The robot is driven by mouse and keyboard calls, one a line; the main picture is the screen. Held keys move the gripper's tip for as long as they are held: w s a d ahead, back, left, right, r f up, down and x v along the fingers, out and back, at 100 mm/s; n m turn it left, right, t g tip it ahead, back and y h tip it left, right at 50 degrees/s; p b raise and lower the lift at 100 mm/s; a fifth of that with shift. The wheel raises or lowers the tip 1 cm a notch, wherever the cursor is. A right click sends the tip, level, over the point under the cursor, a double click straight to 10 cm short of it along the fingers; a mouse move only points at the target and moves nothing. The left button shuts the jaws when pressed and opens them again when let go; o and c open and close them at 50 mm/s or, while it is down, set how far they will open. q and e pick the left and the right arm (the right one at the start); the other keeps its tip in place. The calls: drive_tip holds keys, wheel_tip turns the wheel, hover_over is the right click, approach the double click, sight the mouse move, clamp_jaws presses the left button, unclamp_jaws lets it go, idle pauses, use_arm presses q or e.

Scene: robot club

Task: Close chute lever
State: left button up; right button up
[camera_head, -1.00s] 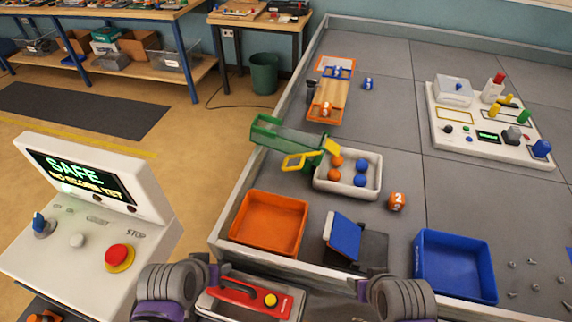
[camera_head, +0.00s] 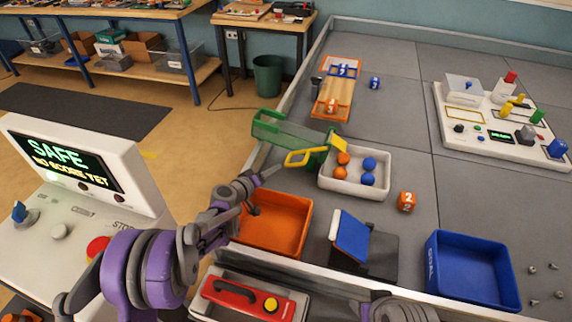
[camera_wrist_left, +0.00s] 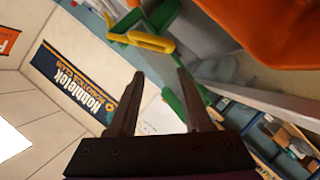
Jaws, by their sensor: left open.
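The green chute (camera_head: 288,131) stands at the near left edge of the field, sloping toward the white tray. A yellow looped lever (camera_head: 302,158) sticks out to the left from its lower end, beside a yellow plate (camera_head: 338,143). My left gripper (camera_head: 265,176) is open and empty, a little left of the lever and above the orange bin. In the left wrist view the yellow lever (camera_wrist_left: 150,42) lies just beyond the spread fingertips (camera_wrist_left: 160,73), apart from them. My right gripper does not show; only part of the right arm is at the bottom edge.
The white tray (camera_head: 325,183) holds orange and blue balls. The orange bin (camera_head: 275,240) sits below the lever. A console (camera_head: 85,160) stands at the left.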

use_arm(q)
drive_tip(key=shift+n+t, duration=0.3)
drive_tip(key=shift+t, duration=0.1)
drive_tip(key=x, duration=0.4)
drive_tip(key=a+f+x, duration=0.1)
drive_tip(key=x, duration=0.3)
drive_tip(key=f+x, duration=0.1)
drive_tip(key=x, duration=0.4)
drive_tip(key=shift+a+f, duration=0.2)
clamp_jaws()
idle(0.6)
